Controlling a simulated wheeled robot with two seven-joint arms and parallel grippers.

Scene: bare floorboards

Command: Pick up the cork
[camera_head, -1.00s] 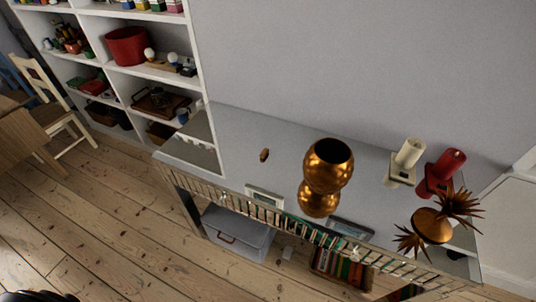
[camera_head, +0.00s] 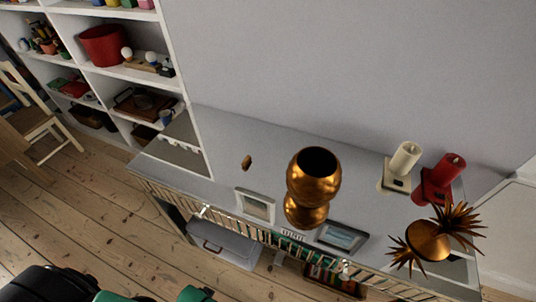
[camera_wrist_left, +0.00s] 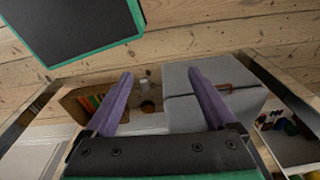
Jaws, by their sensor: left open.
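The cork (camera_head: 247,162) is a small brown piece lying on the grey top of a long low cabinet (camera_head: 215,152), toward its left part. My left gripper shows in the left wrist view (camera_wrist_left: 160,73), with its two purple fingers spread apart and nothing between them. In the head view only dark and green parts of my arm show at the bottom left, well below and in front of the cabinet. The cork is not visible in the left wrist view. My right gripper is not in view.
A copper vase (camera_head: 314,178) stands right of the cork, with two picture frames (camera_head: 256,205) (camera_head: 342,237) near the front edge. A white candle (camera_head: 403,160), a red candle (camera_head: 447,170) and a spiky copper ornament (camera_head: 428,240) are farther right. White shelves (camera_head: 172,50) rise at left.

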